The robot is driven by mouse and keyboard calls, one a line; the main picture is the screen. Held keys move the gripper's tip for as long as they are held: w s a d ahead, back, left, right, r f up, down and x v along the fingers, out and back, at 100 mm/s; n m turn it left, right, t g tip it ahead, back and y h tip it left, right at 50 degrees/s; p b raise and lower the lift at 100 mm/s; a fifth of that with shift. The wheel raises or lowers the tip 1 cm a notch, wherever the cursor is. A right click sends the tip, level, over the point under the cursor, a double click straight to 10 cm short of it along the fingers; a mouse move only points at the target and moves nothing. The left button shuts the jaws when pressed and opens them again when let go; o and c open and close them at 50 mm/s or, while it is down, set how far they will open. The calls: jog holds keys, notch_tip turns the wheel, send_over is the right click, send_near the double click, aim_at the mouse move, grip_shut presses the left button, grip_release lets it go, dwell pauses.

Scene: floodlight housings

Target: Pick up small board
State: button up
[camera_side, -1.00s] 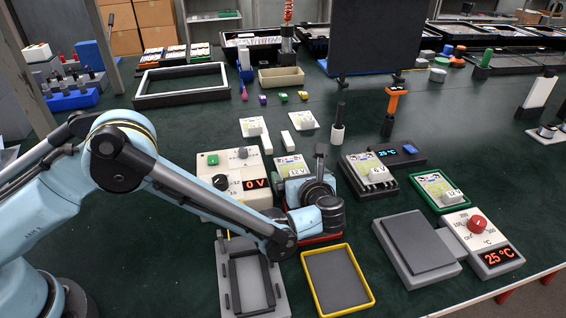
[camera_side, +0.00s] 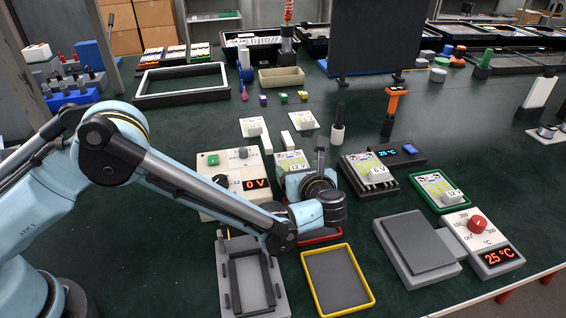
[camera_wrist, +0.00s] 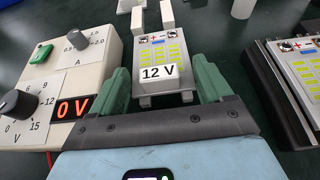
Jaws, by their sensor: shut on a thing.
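A small board (camera_wrist: 165,45) with yellow-green cells and a "12 V" label sits between the green fingers of my gripper (camera_wrist: 163,82) in the wrist view. My gripper is shut on it. In the side view the same small board (camera_side: 291,160) shows just behind my gripper (camera_side: 298,180). The wrist hides part of it, and whether it is clear of the table cannot be told.
A power supply (camera_side: 222,203) reading 0 V stands close on the left. A black finned housing (camera_side: 385,190) with a board is on the right. A yellow-rimmed tray (camera_side: 372,300) and a grey fixture (camera_side: 227,290) lie in front. Two pale boards lie behind.

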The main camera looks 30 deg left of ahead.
aim_at(300, 162)
notch_tip(300, 162, up, 3)
jog(key=a+r+v, duration=0.1)
jog(key=v, duration=1.2)
jog(key=shift+s+r, duration=0.25)
jog(key=shift+r, duration=0.05)
